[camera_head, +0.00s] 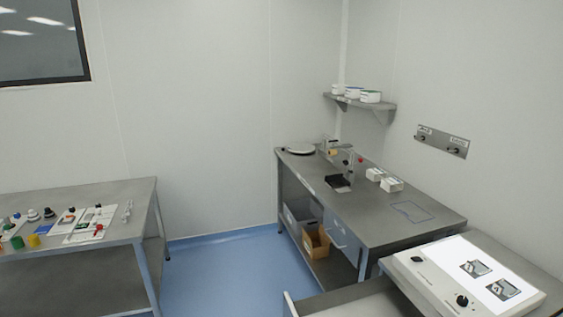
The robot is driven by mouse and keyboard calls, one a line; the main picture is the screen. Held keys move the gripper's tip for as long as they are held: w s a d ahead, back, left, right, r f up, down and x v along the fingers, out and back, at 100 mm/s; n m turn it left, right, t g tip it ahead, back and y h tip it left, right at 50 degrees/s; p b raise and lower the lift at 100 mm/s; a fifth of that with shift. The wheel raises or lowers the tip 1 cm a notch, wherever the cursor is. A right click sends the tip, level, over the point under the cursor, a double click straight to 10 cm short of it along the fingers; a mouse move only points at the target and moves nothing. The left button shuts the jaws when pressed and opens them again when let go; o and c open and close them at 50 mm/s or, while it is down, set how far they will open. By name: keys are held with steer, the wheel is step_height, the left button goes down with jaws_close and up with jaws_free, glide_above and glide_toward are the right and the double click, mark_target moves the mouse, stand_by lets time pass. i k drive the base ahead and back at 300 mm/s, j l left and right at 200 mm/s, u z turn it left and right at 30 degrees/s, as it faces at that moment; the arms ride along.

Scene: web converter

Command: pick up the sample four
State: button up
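No object can be identified as sample four, as any labels are too small to read. A grey metal table (60,262) at the left holds several small items, among them a yellow cup (34,241), a green-topped item (17,243) and white cards with red parts (88,232). Small clear upright pieces (127,211) stand near that table's right end. Two white boxes (391,184) sit on the workbench at the right. My gripper is not in view.
The grey workbench (425,232) stands in the right corner, with a cardboard box (316,242) on its lower shelf. A white control panel (465,275) with knobs is at the lower right. A wall shelf (372,104) holds white tubs. Blue floor (215,265) is clear between the tables.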

mark_target(502, 289)
steer(key=z, duration=1.4)
steer(key=i+l+u, duration=0.25)
steer(key=i, duration=0.2)
steer(key=i+l+u, duration=0.25)
steer(key=i, duration=0.25)
steer(key=j, duration=0.1)
